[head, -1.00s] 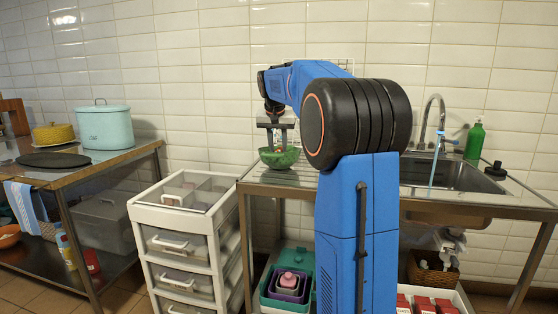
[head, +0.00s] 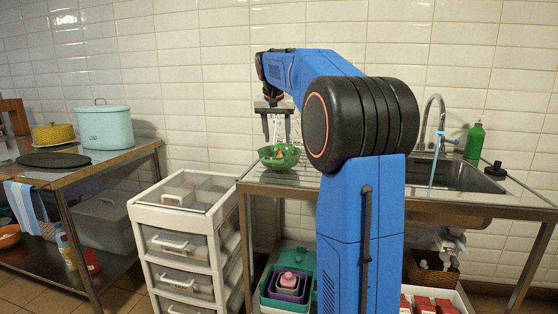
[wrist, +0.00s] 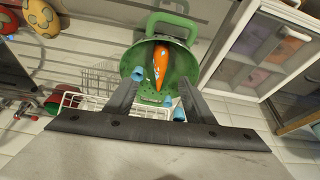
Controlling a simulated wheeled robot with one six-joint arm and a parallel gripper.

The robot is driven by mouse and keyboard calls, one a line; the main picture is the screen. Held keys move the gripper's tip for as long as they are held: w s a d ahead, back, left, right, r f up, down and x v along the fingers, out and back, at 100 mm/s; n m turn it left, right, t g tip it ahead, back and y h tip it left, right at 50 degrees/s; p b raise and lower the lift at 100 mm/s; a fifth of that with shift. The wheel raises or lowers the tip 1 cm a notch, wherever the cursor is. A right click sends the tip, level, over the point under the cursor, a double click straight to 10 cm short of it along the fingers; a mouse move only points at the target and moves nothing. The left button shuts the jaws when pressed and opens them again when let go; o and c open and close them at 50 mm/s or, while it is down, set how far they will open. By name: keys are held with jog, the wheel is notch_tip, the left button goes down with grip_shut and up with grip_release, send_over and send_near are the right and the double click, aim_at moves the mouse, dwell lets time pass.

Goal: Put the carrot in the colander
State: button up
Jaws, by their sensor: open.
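The green colander (head: 279,157) stands on the metal counter, left of my blue arm. In the wrist view the colander (wrist: 185,38) shows with its handle at the top, and the orange carrot (wrist: 160,66) lies inside it. A bit of orange also shows in the bowl in the head view. My gripper (head: 276,137) is just above the colander, pointing down. Its fingers (wrist: 156,92) are apart and empty in the wrist view, with the carrot beyond them and not between the tips.
A white drawer cart (head: 180,230) stands left of the counter. A sink (head: 455,177) with a tall tap and a green bottle (head: 474,141) is at the right. A white wire rack (wrist: 100,112) lies near the colander. A teal pot (head: 104,127) is on the left table.

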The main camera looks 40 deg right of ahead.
jog(key=v, duration=1.1)
jog(key=shift+r, duration=0.35)
jog(key=shift+s+a, duration=0.15)
jog(key=shift+a, duration=0.05)
jog(key=s+a+f+n+t+y, duration=0.15)
jog(key=s+a+f+n, duration=0.55)
jog(key=s+a+f, duration=1.55)
jog(key=s+a+f+n+y, duration=0.1)
jog(key=s+a+f+n, duration=0.1)
jog(key=s+f, duration=1.1)
jog(key=shift+f+y, duration=0.35)
jog(key=shift+f, duration=0.4)
jog(key=shift+a, duration=0.1)
